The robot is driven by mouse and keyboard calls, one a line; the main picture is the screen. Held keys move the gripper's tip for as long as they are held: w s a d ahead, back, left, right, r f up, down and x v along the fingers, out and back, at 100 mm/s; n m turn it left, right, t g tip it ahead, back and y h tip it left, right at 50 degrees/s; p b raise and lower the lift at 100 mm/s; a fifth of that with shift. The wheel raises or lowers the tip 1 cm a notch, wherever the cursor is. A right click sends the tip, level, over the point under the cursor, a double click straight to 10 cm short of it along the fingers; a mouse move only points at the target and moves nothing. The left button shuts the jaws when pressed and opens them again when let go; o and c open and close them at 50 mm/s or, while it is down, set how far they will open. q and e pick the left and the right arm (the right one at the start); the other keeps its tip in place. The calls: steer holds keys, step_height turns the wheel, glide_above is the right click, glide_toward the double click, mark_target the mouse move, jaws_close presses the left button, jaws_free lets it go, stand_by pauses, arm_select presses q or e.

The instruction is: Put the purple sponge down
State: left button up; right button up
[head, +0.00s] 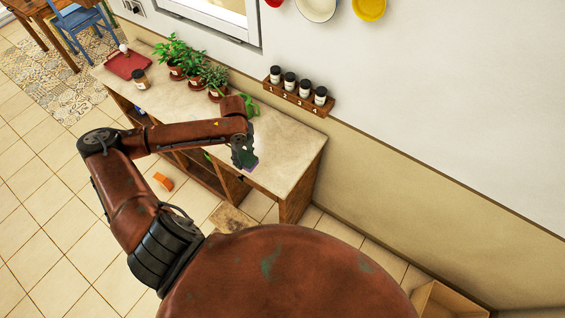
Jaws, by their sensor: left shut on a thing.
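My left gripper (243,165) is shut on the purple sponge (251,163) near the front edge of the shelving unit's top (285,150), toward its right end. Only a small purple part of the sponge shows beside the dark fingers; the rest is hidden. I cannot tell whether the sponge touches the top. My right gripper is not in view.
Potted plants (188,60), a jar (140,79) and a red tray (127,64) stand on the unit's left part. A rack of numbered jars (298,94) hangs on the wall. An orange object (163,181) lies on the floor. The top's right end is clear.

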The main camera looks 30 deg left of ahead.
arm_select(q)
steer(key=w+d+f, duration=0.3)
steer(key=w+d, duration=0.3)
steer(key=p, duration=0.1)
glide_above(279, 169)
step_height(279, 169, down, 6)
steer(key=shift+s+a, duration=0.15)
steer(key=shift+f, duration=0.25)
steer(key=shift+d+f+p, duration=0.2)
steer(key=shift+f+p, duration=0.3)
steer(key=shift+f, duration=1.2)
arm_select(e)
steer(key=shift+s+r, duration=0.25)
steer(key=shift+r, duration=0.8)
arm_select(q)
steer(key=o, duration=1.1)
steer(key=shift+f, duration=0.1)
